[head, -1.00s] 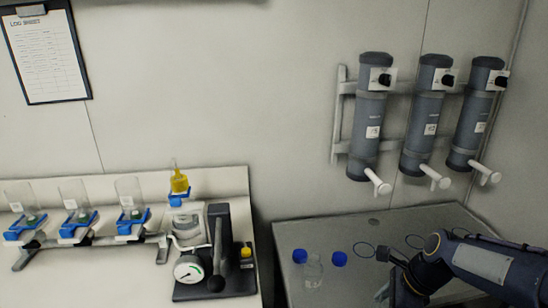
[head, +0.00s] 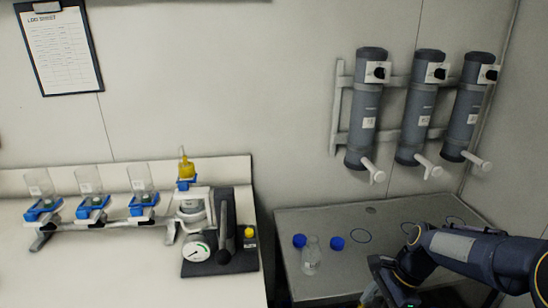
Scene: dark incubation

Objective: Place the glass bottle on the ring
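A clear glass bottle (head: 311,260) stands upright on the grey metal table (head: 340,280), between two blue caps. Thin blue rings lie flat on the same table to its right: the nearest ring (head: 361,236) is empty, the middle ring (head: 409,228) is partly covered by my arm, and a third ring (head: 455,221) lies farther right. My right gripper (head: 374,292) is low at the bottom of the head view, right of the bottle and apart from it. Its fingers are dark and partly cut off, so their opening is unclear. My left gripper is not in view.
Blue caps lie beside the bottle, one at left (head: 299,241) and one at right (head: 337,243). Grey cylinders with white spouts (head: 364,120) hang above the table. The white counter (head: 120,265) at left holds bottles in blue stands and a gauge device (head: 197,250).

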